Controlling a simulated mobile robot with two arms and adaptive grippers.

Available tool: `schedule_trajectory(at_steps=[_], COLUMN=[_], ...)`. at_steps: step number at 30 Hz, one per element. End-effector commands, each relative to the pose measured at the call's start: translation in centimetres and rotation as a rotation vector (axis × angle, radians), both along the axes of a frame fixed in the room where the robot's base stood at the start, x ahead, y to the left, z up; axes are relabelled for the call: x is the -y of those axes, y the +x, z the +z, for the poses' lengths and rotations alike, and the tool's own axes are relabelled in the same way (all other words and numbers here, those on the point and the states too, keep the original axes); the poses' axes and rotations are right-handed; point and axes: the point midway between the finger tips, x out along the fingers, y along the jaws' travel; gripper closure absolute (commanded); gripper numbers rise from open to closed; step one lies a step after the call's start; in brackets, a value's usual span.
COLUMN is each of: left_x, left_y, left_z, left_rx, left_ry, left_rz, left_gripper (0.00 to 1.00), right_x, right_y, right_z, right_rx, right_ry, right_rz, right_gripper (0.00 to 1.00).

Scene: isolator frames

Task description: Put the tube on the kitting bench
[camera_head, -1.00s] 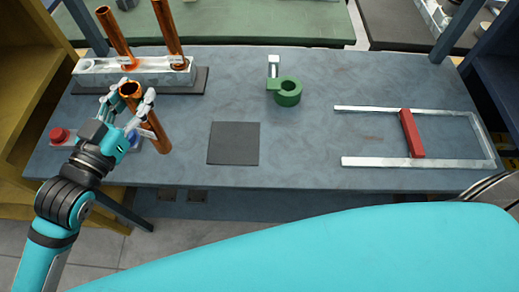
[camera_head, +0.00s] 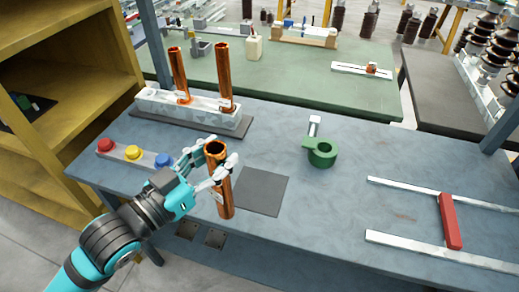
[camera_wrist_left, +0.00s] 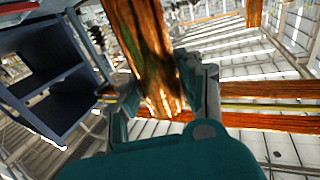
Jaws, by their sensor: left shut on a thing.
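My left gripper (camera_head: 207,172) is shut on a copper tube (camera_head: 222,197), which it holds nearly upright above the front part of the blue-grey bench (camera_head: 330,215). In the left wrist view the tube (camera_wrist_left: 150,55) sits between the fingers (camera_wrist_left: 165,100). Two more copper tubes (camera_head: 179,75) (camera_head: 224,78) stand in a pale rack (camera_head: 193,108) at the back left of the bench. A dark square mat (camera_head: 261,191) lies just right of the held tube. My right gripper is not in view.
A green ring clamp (camera_head: 321,153) stands behind and right of the mat. A metal frame with a red bar (camera_head: 450,221) lies at the right. Red, yellow and blue buttons (camera_head: 133,153) are at the left. A green table (camera_head: 300,75) with parts stands behind.

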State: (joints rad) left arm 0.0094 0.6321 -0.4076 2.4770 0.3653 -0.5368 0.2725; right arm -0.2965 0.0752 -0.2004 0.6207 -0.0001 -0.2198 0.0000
Motion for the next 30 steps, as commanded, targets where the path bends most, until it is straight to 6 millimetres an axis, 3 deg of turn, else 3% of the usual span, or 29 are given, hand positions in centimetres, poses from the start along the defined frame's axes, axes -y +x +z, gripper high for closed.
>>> schedule_trajectory(at_steps=[2, 16, 23, 30], left_x=[0.9, 6.7, 7.7, 7.7], left_y=[1.2, 8.8, 10.1, 10.1], left_z=[0.6, -0.3, -0.8, -3.7], left_rx=[0.005, 0.006, 0.004, 0.002], left_ry=[-0.007, -0.004, -0.002, -0.001], left_rz=[0.000, 0.000, 0.000, 0.001], left_gripper=[1.00, 1.00, 1.00, 1.00], right_x=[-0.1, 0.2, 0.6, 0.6], right_y=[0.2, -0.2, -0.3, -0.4], right_z=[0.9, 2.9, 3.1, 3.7], right_rx=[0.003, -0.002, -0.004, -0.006], right_ry=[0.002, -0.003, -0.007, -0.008], right_rz=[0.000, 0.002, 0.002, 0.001], right_gripper=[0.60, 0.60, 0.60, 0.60])
